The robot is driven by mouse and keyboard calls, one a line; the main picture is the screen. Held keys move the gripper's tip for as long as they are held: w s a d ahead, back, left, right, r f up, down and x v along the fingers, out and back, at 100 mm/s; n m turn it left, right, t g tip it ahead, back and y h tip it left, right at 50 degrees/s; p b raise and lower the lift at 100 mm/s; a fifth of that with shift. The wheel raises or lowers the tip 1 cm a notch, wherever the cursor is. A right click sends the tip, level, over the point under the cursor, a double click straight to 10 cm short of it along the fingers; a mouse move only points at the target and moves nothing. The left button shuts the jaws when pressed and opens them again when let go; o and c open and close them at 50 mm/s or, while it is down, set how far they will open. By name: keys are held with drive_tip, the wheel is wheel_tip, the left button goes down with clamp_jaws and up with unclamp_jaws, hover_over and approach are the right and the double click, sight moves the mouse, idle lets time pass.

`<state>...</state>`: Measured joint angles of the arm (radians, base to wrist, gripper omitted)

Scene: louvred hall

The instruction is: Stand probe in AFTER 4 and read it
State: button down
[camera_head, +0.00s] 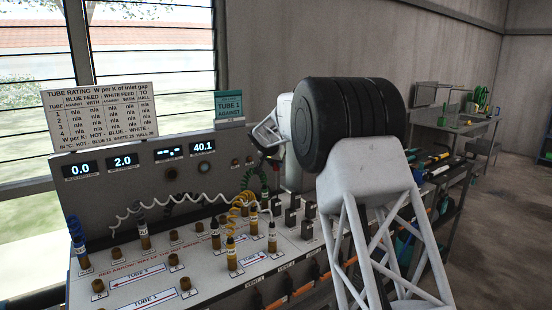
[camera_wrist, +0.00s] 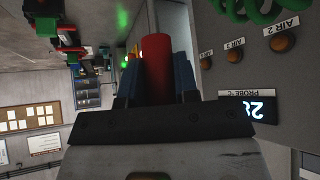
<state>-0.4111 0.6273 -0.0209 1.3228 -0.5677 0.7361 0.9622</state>
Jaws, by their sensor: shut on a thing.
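In the wrist view my gripper (camera_wrist: 157,82) is shut on a red cylinder (camera_wrist: 156,55), held between its dark blue fingers. I cannot tell for sure that this cylinder is the probe. In the head view my gripper (camera_head: 272,150) is small and partly hidden, above the back right of the bench panel. The sloping white panel (camera_head: 200,268) carries several brass-coloured ports and printed tube arrows. The AFTER 4 label is not readable. A PROBE °C display (camera_wrist: 248,107) is upside down in the wrist view, its digits only partly readable.
Blue, white, yellow and green coiled hoses (camera_head: 240,205) run to upright connectors on the panel. Displays (camera_head: 125,160) line the back board; one reads 2.0, another 40.1. A green card (camera_head: 230,106) says TUBE 1 AGAINST. A rating chart (camera_head: 100,115) stands at left. Black levers (camera_head: 293,215) stand at the panel's right.

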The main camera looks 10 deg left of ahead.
drive_tip(key=shift+f, duration=5.6)
drive_tip(key=c, duration=0.8)
unclamp_jaws()
drive_tip(key=shift+s+a+r, duration=0.1)
drive_tip(key=shift+s+r, duration=0.2)
drive_tip(key=shift+r, duration=0.5)
drive_tip(key=shift+s+a+r, duration=0.1)
drive_tip(key=shift+s+r, duration=0.15)
drive_tip(key=shift+r, duration=0.5)
drive_tip(key=shift+s+r, duration=0.3)
drive_tip(key=shift+r, duration=0.5)
